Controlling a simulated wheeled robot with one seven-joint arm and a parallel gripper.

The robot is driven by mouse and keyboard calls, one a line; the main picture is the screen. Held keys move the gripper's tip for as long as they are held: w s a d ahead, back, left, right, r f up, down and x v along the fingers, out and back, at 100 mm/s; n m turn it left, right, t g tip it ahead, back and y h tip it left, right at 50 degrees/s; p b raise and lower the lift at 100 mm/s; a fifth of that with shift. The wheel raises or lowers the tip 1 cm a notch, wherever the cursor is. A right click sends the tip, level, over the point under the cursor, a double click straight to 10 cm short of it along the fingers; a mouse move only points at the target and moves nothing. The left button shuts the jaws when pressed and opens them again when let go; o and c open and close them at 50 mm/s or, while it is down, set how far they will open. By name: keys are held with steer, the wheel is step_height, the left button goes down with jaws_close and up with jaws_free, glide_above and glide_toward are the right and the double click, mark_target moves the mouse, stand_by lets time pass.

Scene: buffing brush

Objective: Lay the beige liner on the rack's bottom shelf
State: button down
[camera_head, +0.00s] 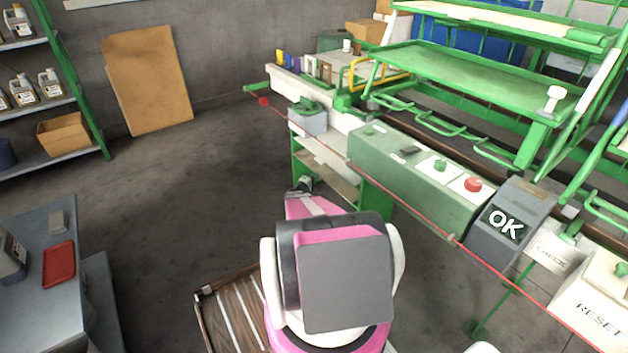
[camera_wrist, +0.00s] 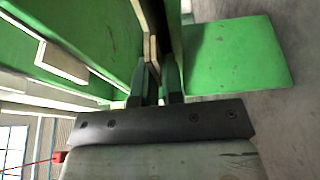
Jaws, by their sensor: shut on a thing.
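My gripper (camera_head: 302,186) reaches to a low green-framed rack (camera_head: 376,199) under the workbench in the head view. In the wrist view, the gripper (camera_wrist: 155,92) is shut on a thin beige edge (camera_wrist: 151,50), which looks like the beige liner seen edge-on. A beige panel (camera_head: 330,178) lies low in the rack, just right of the gripper. I cannot tell whether it is the held liner or whether it rests on the shelf. Green metal (camera_wrist: 70,40) fills the wrist view's left side, and a green plate (camera_wrist: 238,55) is at right.
The bench with a green control box (camera_head: 415,165) and an OK screen (camera_head: 502,223) stands above and right of the rack. A larger green rack (camera_head: 460,75) is behind it. A grey table with a red tray (camera_head: 59,264) is at left. Floor (camera_head: 190,190) between is clear.

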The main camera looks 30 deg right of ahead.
steer(key=shift+f, duration=0.6)
steer(key=c, duration=1.2)
jaws_free()
steer(key=shift+c, duration=0.2)
steer(key=shift+r, duration=0.1)
